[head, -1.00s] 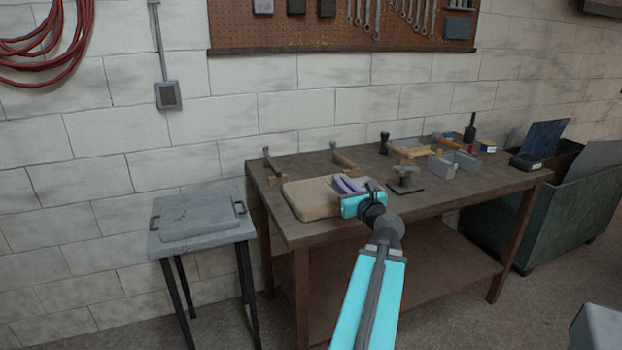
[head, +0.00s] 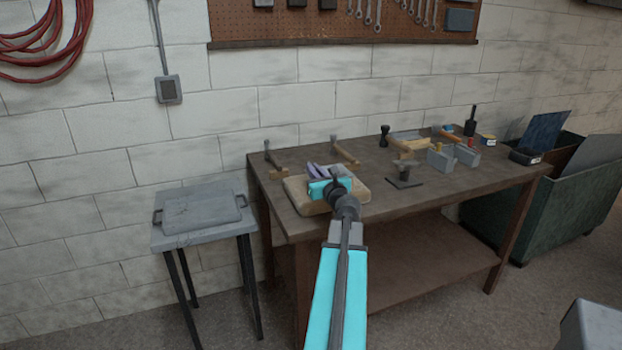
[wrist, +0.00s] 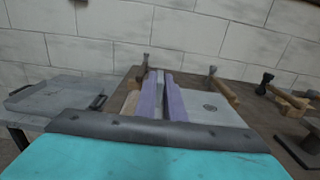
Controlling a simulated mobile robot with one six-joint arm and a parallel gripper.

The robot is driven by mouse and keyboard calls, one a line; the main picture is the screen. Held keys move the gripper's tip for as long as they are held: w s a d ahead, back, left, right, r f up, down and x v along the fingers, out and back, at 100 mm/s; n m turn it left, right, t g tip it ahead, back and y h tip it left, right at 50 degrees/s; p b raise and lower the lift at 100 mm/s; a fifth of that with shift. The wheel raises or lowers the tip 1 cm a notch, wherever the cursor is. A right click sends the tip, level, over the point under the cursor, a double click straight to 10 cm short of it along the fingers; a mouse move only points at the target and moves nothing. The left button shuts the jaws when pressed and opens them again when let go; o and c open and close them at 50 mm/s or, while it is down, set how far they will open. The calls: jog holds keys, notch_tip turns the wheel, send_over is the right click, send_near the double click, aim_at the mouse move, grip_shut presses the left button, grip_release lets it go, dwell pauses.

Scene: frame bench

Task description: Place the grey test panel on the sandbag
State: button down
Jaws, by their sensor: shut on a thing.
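The sandbag (head: 357,192) is a beige, flat pad near the left front edge of the workbench. My gripper (head: 316,171), with purple fingers, is over the sandbag's left and middle part. In the wrist view, my gripper (wrist: 162,82) is shut on the grey test panel (wrist: 212,108), a light grey flat piece with a small round mark, showing to the right of the fingers. A strip of the sandbag (wrist: 130,104) shows left of the fingers.
A green bin (head: 560,205) stands at right.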

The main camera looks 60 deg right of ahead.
jog(key=shift+w, duration=0.1)
jog(key=shift+w+d, duration=0.15)
jog(key=shift+w, duration=0.35)
jog(key=shift+w+f, duration=0.2)
jog(key=shift+f, duration=1.6)
jog(key=shift+f, duration=0.15)
jog(key=c, duration=1.8)
grip_release()
jog(key=shift+c, duration=0.2)
